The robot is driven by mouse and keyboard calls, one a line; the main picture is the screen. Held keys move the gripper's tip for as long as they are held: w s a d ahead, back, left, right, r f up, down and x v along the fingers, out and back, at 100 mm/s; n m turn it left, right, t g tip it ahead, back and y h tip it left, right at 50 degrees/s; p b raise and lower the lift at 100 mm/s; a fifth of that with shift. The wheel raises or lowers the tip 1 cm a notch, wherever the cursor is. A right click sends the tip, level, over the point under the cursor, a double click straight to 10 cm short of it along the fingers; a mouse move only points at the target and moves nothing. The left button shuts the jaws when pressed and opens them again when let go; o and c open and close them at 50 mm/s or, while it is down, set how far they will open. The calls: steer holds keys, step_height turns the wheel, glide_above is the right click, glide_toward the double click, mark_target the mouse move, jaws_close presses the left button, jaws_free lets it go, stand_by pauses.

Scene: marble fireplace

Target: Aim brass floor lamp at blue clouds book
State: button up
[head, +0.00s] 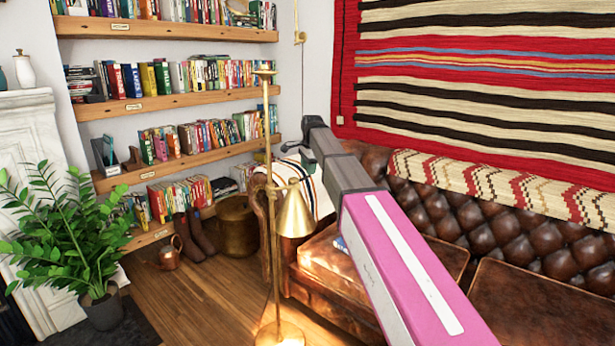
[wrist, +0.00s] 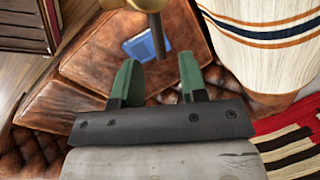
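The brass floor lamp (head: 295,212) stands in front of the sofa's left end. Its cone shade points down, and warm light falls around its base and on the sofa's lower front. My gripper (head: 303,145) is above and to the right of the shade. In the wrist view my gripper (wrist: 158,75) has its two green fingers apart with nothing between them. A brass part of the lamp (wrist: 146,5) shows just beyond the fingertips at the top edge. A blue book (wrist: 148,45) lies on the sofa seat; only a sliver of it (head: 340,243) shows beside my arm. Its cover print is too small to read.
The brown leather sofa (head: 330,275) fills the right, with a striped throw (head: 310,181) over its left arm. Bookshelves (head: 180,100) line the back wall. A potted plant (head: 105,310) stands left.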

steer(key=shift+w+a+f, duration=0.1)
steer(key=shift+w+f, duration=0.05)
steer(key=shift+f, duration=0.8)
steer(key=shift+w+a+f, duration=0.1)
steer(key=shift+w+f, duration=0.05)
steer(key=shift+f, duration=0.8)
steer(key=shift+c, duration=0.3)
jaws_close()
steer(key=shift+r, duration=0.1)
steer(key=shift+s+a+r+t+h, duration=0.1)
steer(key=shift+a+r+t+h, duration=0.2)
steer(key=shift+h, duration=0.35)
steer(key=shift+s+a+r+t+h, duration=0.1)
steer(key=shift+r+t+h, duration=0.25)
steer(key=shift+h, duration=0.3)
steer(key=shift+s+a+r+n+t+h, duration=0.15)
steer(key=shift+a+r+t+h, duration=0.15)
steer(key=shift+h, duration=0.35)
steer(key=shift+s+a+r+n+t+h, duration=0.1)
steer(key=shift+a+r+n+t+h, duration=0.2)
steer(key=shift+h, duration=0.35)
steer(key=shift+d, duration=0.1)
